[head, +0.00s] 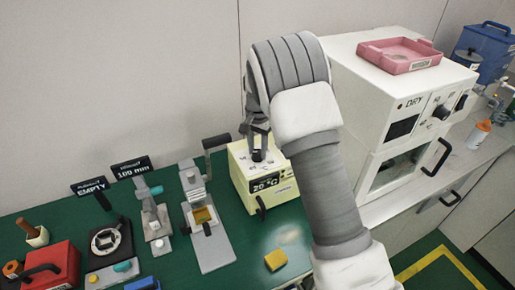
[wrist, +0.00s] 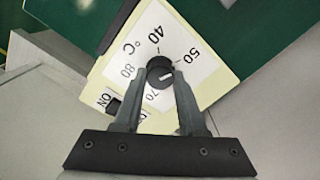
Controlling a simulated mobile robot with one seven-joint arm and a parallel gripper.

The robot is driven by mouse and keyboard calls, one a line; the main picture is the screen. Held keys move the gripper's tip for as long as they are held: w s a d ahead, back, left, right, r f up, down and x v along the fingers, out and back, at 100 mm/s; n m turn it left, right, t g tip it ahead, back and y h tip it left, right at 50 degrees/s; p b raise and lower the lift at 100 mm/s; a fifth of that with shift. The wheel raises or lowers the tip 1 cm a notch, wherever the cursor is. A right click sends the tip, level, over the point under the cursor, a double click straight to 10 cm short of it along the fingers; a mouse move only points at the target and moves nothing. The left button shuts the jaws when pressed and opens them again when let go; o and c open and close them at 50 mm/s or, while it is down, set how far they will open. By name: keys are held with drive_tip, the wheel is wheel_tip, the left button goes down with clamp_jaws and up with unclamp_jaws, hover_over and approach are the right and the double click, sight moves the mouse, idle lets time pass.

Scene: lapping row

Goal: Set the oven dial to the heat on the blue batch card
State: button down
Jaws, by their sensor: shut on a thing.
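My gripper (wrist: 160,84) is shut on a round black dial (wrist: 159,71) on top of a cream box. In the head view the gripper (head: 259,155) reaches down onto this cream box (head: 242,185), whose front display reads 20 °C. The wrist view shows 40, 50, 70 and 80 around the dial; a finger covers part of the scale. The dial's white mark points right, near or just below 50; I cannot tell exactly. A white oven (head: 352,77) marked DRY stands at right with its own black knob (head: 440,112). I cannot make out a blue batch card.
A pink tray (head: 410,67) sits on the white oven. Left of the cream box, on the green bench, stand lever fixtures (head: 207,232), a black device (head: 108,242), a red box (head: 52,268) and black signs. A yellow block (head: 275,260) lies in front.

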sight(258, 151)
idle(0.3)
drive_tip(key=shift+c, duration=2.3)
unclamp_jaws()
drive_tip(key=shift+r, duration=0.15)
wheel_tip(258, 151, up, 17)
drive_tip(key=shift+r, duration=0.1)
